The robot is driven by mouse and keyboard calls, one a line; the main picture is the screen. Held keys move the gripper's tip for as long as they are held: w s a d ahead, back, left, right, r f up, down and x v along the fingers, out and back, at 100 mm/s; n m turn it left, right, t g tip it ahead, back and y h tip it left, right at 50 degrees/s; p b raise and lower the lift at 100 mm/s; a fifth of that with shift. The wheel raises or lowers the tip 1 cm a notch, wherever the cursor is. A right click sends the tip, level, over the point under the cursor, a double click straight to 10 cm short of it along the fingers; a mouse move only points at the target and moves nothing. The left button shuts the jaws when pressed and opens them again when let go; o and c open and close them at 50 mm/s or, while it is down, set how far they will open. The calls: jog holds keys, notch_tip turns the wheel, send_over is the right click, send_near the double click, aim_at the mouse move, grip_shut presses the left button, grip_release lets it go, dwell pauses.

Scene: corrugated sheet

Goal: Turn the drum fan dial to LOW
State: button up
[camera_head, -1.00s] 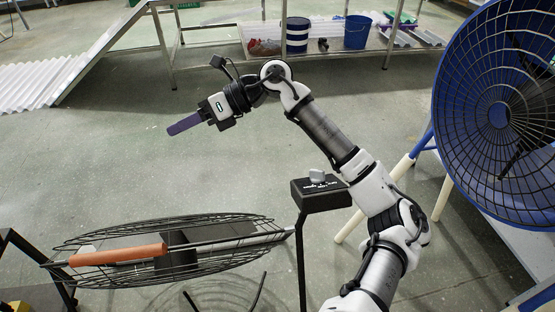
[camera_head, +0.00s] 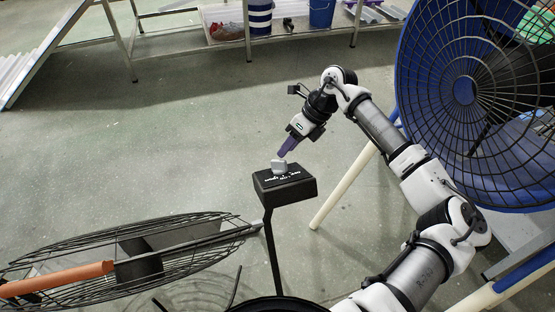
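The dial (camera_head: 279,166) is a light grey knob on top of a black control box (camera_head: 290,192) on a thin black post. White marks show around the knob, but they are too small to read. My gripper (camera_head: 284,153) has purple fingers pointing down-left, with the tips just above the knob. I cannot tell whether they touch it. The fingers overlap from this side, so the gap between them is hidden. A large blue fan (camera_head: 465,90) with a black wire guard stands at the right.
A cream leg (camera_head: 345,185) stands right of the box. A rack (camera_head: 285,42) holding a blue bucket (camera_head: 321,12) is at the back. Open floor lies left of the box.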

aim_at(277, 161)
jog(key=x, duration=0.6)
jog(key=shift+a+f, duration=0.15)
jog(key=shift+f, duration=0.1)
grip_shut()
